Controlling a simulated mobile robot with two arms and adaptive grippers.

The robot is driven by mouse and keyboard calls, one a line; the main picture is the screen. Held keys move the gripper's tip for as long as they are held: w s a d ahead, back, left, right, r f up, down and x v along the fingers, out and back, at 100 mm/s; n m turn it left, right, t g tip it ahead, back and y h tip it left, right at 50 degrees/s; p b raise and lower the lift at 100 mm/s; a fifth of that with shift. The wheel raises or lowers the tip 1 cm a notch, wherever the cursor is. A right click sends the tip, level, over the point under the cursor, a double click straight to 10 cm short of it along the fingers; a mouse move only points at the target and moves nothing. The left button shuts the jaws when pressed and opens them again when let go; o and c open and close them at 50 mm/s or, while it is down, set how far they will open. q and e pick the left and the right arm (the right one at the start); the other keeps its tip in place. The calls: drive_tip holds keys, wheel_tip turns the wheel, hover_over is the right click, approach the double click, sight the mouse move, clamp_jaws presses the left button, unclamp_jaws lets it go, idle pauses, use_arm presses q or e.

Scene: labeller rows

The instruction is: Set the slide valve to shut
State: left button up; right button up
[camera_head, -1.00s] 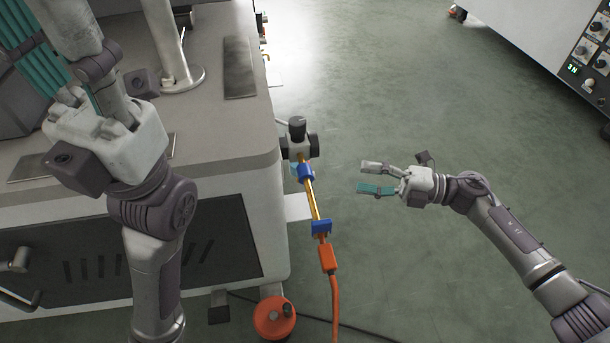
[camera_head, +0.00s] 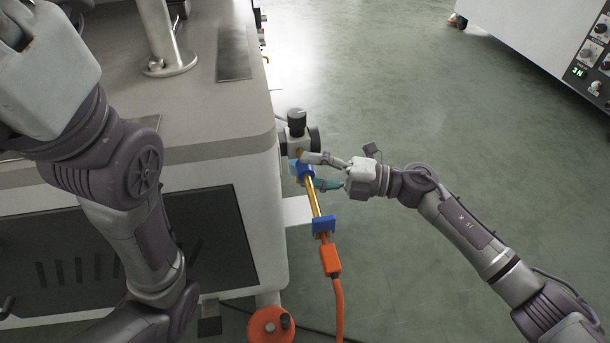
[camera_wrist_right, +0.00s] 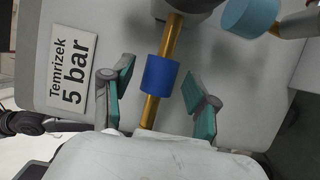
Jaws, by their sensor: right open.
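The slide valve is a blue sleeve (camera_head: 305,171) on a thin brass pipe (camera_head: 315,203), just below a grey fitting with a black knob (camera_head: 297,123). My right gripper (camera_head: 303,168) is open at the sleeve, coming from the right. In the right wrist view the blue sleeve (camera_wrist_right: 160,76) lies between the two green-padded fingers (camera_wrist_right: 160,78), with a visible gap on each side. Which end of the sleeve's travel means shut cannot be read.
A blue block (camera_head: 323,225) and an orange connector (camera_head: 330,259) with a hose sit lower on the pipe. A light blue cylinder (camera_wrist_right: 250,16) and a "Temrizek 5 bar" label (camera_wrist_right: 72,70) are close by. The grey machine (camera_head: 225,215) stands left; open floor (camera_head: 430,110) lies right.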

drive_tip(key=shift+w+a, duration=0.15)
drive_tip(key=shift+a, duration=0.65)
clamp_jaws()
